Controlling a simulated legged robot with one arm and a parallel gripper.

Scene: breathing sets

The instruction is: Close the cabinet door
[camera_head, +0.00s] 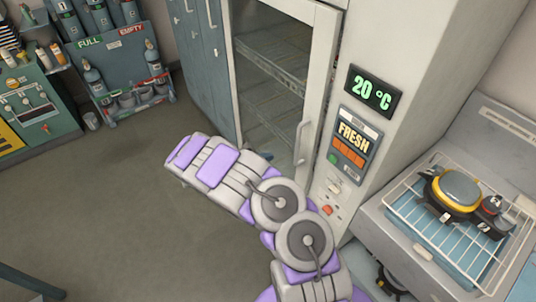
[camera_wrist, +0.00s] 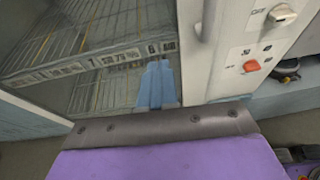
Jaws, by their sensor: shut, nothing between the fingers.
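The cabinet (camera_head: 435,45) is pale, with a light-framed glass door (camera_head: 323,65). Racks show through the glass. A vertical handle (camera_head: 300,145) is on the door's right side; its lower end also shows in the wrist view (camera_wrist: 208,22). I cannot tell how far the door stands ajar. My purple and grey arm reaches left in front of the door's lower part, hiding some of it. My gripper (camera_wrist: 157,68) shows blue fingers, shut and empty, in front of the racks and left of the door's right frame. Contact with the door is not clear.
A control panel (camera_head: 352,145) with a green display (camera_head: 373,91) is right of the door. A steel bench (camera_head: 408,255) with a wire rack holds a yellow and black device (camera_head: 457,190). A cylinder stand (camera_head: 125,65) is at back left. The floor (camera_head: 110,205) on the left is clear.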

